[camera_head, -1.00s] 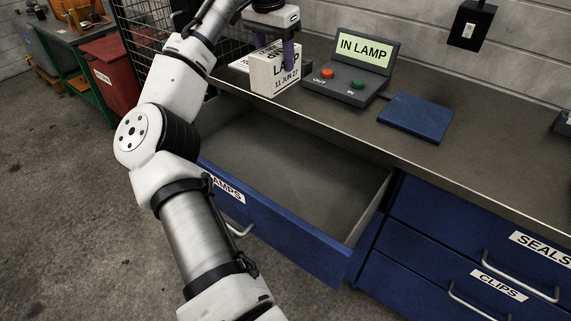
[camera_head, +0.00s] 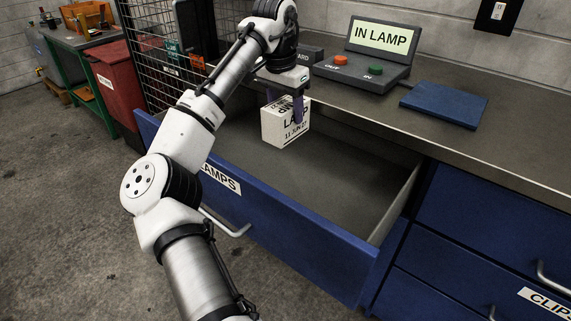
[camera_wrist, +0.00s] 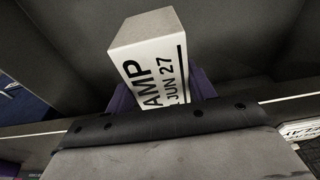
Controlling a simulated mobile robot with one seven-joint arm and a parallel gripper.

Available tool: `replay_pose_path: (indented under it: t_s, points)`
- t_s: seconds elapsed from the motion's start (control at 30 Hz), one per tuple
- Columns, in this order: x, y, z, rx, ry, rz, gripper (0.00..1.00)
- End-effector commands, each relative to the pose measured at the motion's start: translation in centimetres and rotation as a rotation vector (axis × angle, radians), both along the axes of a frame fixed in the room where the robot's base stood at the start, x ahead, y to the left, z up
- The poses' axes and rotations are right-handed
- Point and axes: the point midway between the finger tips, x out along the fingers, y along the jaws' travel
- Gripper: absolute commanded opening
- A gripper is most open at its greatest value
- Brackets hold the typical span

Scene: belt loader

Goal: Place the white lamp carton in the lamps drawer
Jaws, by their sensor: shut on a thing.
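The white lamp carton (camera_head: 285,124), printed "LAMP" and "11 JUN 27", is held upright in my gripper (camera_head: 285,103). My gripper's purple fingers are shut on its sides. In the head view the carton appears over the back part of the open lamps drawer (camera_head: 280,222); I cannot tell its exact height above the drawer floor. The drawer is blue, pulled out, and its visible floor is bare. In the wrist view the carton (camera_wrist: 150,60) sticks out beyond the purple fingers (camera_wrist: 162,100), with the grey drawer interior beyond it.
The worktop (camera_head: 460,150) lies behind and right of the drawer. On it stand a button box (camera_head: 350,72) with a sign reading "IN LAMP" and a blue pad (camera_head: 444,104). Closed blue drawers (camera_head: 490,215) are at right. A wire mesh panel (camera_head: 165,60) and red bin (camera_head: 112,80) are at left.

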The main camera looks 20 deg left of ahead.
Motion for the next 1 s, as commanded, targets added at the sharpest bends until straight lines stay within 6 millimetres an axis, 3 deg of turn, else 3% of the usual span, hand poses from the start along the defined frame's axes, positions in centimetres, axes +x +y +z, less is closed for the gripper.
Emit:
replay_pose_path:
  t_s: [0.1,0.3,0.63,0.8,1.0]
  points:
    - [-0.1,0.1,-3.5,0.002,0.001,-0.001,0.24]
    - [-0.1,0.1,-8.1,0.002,0.000,0.000,0.24]
    - [0.0,0.0,-11.0,0.001,0.000,0.000,0.24]
    - [0.0,0.0,-13.7,0.000,0.000,-0.001,0.24]
    - [0.0,-0.1,-14.2,-0.001,-0.002,-0.001,0.24]
